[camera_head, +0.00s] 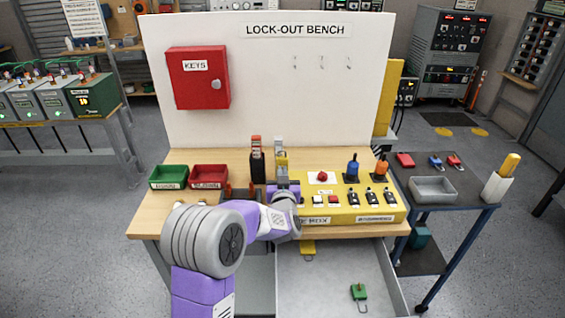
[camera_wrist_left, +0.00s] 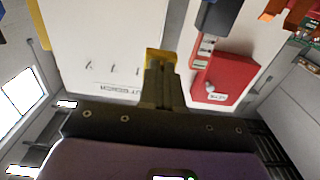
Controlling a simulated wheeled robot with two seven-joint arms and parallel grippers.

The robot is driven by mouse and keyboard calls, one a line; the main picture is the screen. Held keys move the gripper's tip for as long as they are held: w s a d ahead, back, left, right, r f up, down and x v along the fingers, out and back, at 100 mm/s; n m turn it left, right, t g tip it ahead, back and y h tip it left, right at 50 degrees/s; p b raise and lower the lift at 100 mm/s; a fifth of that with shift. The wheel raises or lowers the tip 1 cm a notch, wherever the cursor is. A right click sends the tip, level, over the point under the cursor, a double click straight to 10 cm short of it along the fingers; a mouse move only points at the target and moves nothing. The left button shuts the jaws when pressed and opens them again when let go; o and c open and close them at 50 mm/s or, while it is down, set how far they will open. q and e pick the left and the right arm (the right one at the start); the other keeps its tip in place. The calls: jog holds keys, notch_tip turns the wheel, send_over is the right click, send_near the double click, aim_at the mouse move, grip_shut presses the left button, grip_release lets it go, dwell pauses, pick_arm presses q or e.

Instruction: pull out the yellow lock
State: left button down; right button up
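A small yellow lock (camera_head: 281,160) stands at the fingertips of my left gripper (camera_head: 281,174), in front of a grey-topped upright part (camera_head: 279,143) at the back of the bench. In the left wrist view the yellow lock (camera_wrist_left: 161,54) sits between the dark fingers (camera_wrist_left: 160,85), which look closed on it. Whether its shackle is still through anything is hidden. A second yellow piece (camera_head: 308,247), padlock-like, and a green padlock (camera_head: 358,291) lie in the open drawer (camera_head: 325,285). My right gripper is not in view.
A black upright device with a red top (camera_head: 257,162) stands just left of the gripper. A yellow control box (camera_head: 345,200) with switches is to the right. Green (camera_head: 167,177) and red (camera_head: 208,177) trays sit left. The red key cabinet (camera_head: 198,78) hangs on the white backboard (camera_head: 290,110).

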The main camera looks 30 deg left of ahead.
pick_arm(q)
jog(key=m+p, duration=0.2)
jog(key=m, duration=0.1)
jog(key=shift+r, duration=0.15)
jog(key=m+p, duration=0.3)
jog(key=shift+m, duration=0.4)
jog(key=c, duration=1.3)
grip_release()
jog(key=shift+s+d, duration=0.1)
jog(key=shift+v, duration=2.85)
jog(key=shift+p+v, duration=0.45)
jog(key=shift+v, duration=3.35)
